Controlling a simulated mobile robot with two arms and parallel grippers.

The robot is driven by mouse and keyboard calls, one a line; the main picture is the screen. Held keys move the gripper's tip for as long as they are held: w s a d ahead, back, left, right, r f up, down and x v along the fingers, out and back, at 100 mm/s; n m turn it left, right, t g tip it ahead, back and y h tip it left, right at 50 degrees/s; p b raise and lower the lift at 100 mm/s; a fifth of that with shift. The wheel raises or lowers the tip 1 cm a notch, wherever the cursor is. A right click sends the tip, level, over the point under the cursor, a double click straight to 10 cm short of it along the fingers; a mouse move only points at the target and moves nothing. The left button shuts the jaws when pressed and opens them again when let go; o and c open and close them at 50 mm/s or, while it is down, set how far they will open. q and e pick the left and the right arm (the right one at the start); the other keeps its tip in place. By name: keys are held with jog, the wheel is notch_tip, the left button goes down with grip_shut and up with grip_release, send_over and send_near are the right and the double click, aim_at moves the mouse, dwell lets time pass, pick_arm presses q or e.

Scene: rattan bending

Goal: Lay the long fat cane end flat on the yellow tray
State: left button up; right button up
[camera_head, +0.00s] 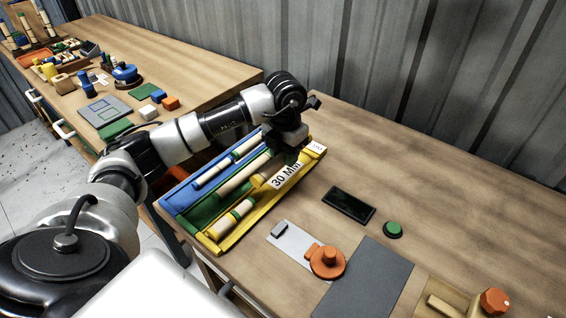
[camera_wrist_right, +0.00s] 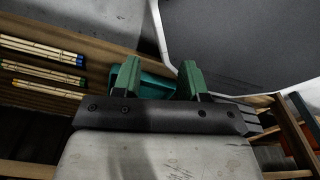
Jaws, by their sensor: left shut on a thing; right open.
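The yellow tray (camera_head: 234,240) is the front lane of a blue, green and yellow set on the right-hand table; a "30 M.." label sits at its right part. A short pale cane piece with a green band (camera_head: 230,219) lies at its left end. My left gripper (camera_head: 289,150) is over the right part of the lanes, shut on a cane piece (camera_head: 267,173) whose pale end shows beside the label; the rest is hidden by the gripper. I cannot tell whether that piece touches the tray. My right gripper (camera_wrist_right: 158,82) is open and empty in the right wrist view.
The blue lane (camera_head: 176,204) and green lane (camera_head: 199,217) hold more pale canes. A black slab (camera_head: 348,206), a green button (camera_head: 393,229) and an orange round part (camera_head: 328,262) lie to the right. Bare tabletop lies behind them. Banded canes (camera_wrist_right: 40,50) show on a shelf in the right wrist view.

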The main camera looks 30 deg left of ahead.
aim_at(283, 176)
pick_arm(q)
jog(key=shift+w+a+f, duration=0.3)
jog(key=shift+a+f, duration=0.1)
notch_tip(283, 176, down, 4)
jog(key=shift+r+p, duration=0.1)
jog(key=shift+p, duration=0.35)
pick_arm(e)
jog(key=shift+d+r, duration=0.5)
jog(key=shift+d, duration=0.05)
pick_arm(q)
jog(key=shift+f+b, duration=0.55)
jog(key=shift+f, duration=0.1)
pick_arm(e)
jog(key=shift+f, duration=0.5)
pick_arm(q)
jog(key=o, duration=0.9)
jog(key=shift+o, duration=0.2)
pick_arm(e)
jog(key=shift+a, duration=0.1)
pick_arm(q)
jog(key=shift+r, duration=0.1)
